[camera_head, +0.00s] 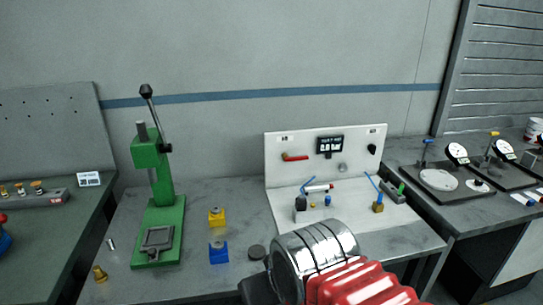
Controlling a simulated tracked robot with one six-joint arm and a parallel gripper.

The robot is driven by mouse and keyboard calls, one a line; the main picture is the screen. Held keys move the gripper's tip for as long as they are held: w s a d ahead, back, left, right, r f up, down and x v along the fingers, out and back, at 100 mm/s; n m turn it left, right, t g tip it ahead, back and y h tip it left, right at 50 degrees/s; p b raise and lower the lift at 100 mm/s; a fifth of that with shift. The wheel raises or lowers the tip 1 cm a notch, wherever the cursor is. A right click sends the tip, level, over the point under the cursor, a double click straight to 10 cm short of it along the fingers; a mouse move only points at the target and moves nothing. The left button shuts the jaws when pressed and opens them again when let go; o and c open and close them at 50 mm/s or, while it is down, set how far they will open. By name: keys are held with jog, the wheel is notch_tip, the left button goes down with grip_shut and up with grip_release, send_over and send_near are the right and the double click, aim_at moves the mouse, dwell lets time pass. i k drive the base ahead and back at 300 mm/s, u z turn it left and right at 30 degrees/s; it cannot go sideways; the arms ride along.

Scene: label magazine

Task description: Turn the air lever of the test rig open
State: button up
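The test rig is a white upright panel (277,141) with a white base plate, standing on the middle bench. Its red air lever (294,157) sits at the panel's left and lies about level, tilted slightly. A dark display (330,145) beside it shows small light digits, hard to read. A dark knob (372,149) is at the panel's right. My arm, silver and red, rises from the bottom edge in front of the rig's base. The fingers of my gripper do not show, and nothing of mine touches the lever.
A green press (164,215) stands at the left, with yellow (216,217) and blue (218,252) blocks beside it. Dial gauges (457,153) stand on the right bench.

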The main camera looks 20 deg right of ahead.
aim_at(285, 158)
jog(key=u, duration=0.2)
jog(key=i, duration=0.9)
